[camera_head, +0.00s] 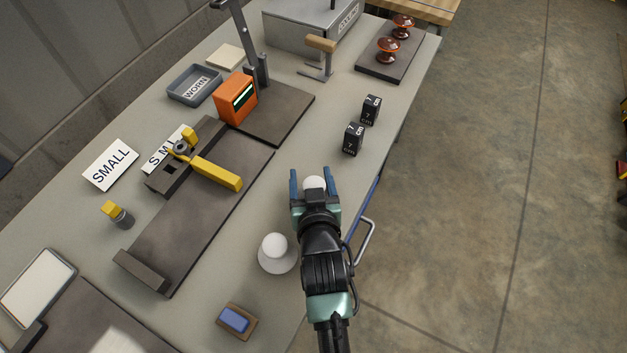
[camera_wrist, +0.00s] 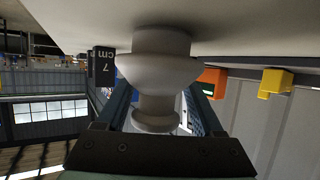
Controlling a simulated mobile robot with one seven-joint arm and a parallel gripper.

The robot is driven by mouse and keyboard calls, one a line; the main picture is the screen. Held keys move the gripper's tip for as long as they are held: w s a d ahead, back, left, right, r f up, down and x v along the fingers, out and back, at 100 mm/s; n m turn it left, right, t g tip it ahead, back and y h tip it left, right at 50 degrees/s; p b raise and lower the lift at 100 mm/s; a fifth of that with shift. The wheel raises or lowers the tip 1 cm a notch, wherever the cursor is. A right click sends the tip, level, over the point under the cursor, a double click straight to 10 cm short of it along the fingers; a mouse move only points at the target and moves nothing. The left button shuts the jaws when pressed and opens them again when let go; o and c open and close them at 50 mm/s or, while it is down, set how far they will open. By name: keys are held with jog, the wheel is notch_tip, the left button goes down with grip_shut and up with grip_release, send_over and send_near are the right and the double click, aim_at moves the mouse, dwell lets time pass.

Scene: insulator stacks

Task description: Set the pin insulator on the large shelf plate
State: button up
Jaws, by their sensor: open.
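A white pin insulator (camera_head: 314,183) shows between the fingers of my gripper (camera_head: 312,178), near the right edge of the bench. In the wrist view this insulator (camera_wrist: 158,70) fills the middle, with a wide skirt and a narrower neck, between the two blue fingers. My gripper is open around it. A second white insulator (camera_head: 276,247) with a round top and wide skirt stands on the bench to the left of my arm. No plate in view is marked large; a dark plate (camera_head: 376,71) at the far end bears two brown insulators (camera_head: 388,50).
Two black 7 cm blocks (camera_head: 354,139) stand beyond my gripper. A dark board (camera_head: 190,226) with a yellow-handled clamp (camera_head: 216,173) lies to the left, near a white SMALL card (camera_head: 110,164). An orange meter (camera_head: 236,99) stands behind. A blue-topped block (camera_head: 235,320) lies in front.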

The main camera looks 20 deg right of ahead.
jog(key=r+v, duration=0.1)
jog(key=v, duration=1.2)
jog(key=shift+w+d, duration=0.25)
jog(key=shift+r, duration=0.15)
